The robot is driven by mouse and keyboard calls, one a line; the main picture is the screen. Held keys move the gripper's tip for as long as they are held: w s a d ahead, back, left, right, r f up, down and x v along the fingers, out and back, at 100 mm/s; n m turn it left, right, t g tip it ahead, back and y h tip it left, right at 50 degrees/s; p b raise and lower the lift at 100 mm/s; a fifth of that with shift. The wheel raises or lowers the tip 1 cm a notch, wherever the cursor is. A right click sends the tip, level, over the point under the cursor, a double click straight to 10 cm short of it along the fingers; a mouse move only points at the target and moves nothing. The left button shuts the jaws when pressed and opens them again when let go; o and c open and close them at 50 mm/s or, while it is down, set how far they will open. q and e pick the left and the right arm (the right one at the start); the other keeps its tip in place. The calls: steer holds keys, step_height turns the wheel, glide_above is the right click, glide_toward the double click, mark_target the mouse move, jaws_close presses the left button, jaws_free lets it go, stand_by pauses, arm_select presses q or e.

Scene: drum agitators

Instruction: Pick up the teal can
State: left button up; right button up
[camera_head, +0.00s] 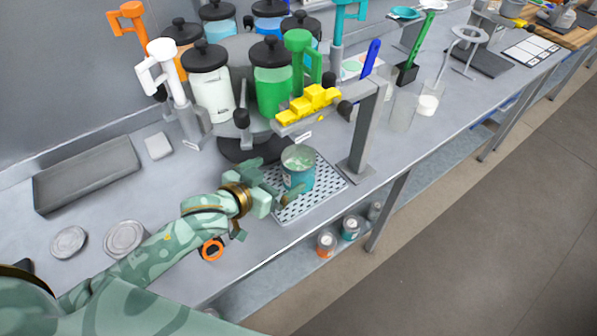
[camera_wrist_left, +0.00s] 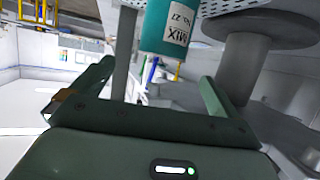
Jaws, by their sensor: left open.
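The teal can (camera_head: 298,178) stands upright on the perforated drip tray (camera_head: 328,186), under the yellow-topped metal post. Its open top shows pale greenish contents. My left gripper (camera_head: 277,184) is open, just left of the can, with one finger toward its back side and the other toward its front. In the left wrist view the can (camera_wrist_left: 168,28) appears upside down with a "MIX" label, ahead of and between the open fingers (camera_wrist_left: 155,72). I cannot tell whether a finger touches it. My right gripper does not show.
The metal post (camera_head: 366,135) with its yellow block (camera_head: 308,102) stands close right of the can. Lidded jars, including a green one (camera_head: 272,85), stand behind. Small cans (camera_head: 350,228) sit on the lower shelf.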

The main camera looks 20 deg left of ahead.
mark_target(286, 169)
arm_select(q)
steer(key=x, duration=0.5)
steer(key=shift+a+f+b, duration=0.1)
steer(key=shift+a+b, duration=0.05)
steer(key=shift+b, duration=0.2)
steer(key=shift+w, duration=0.55)
steer(key=b+x, duration=0.1)
steer(key=x, duration=0.3)
steer(key=shift+w, duration=0.3)
steer(key=shift+s, duration=0.1)
steer(key=c, duration=1.8)
steer(key=shift+r, duration=0.3)
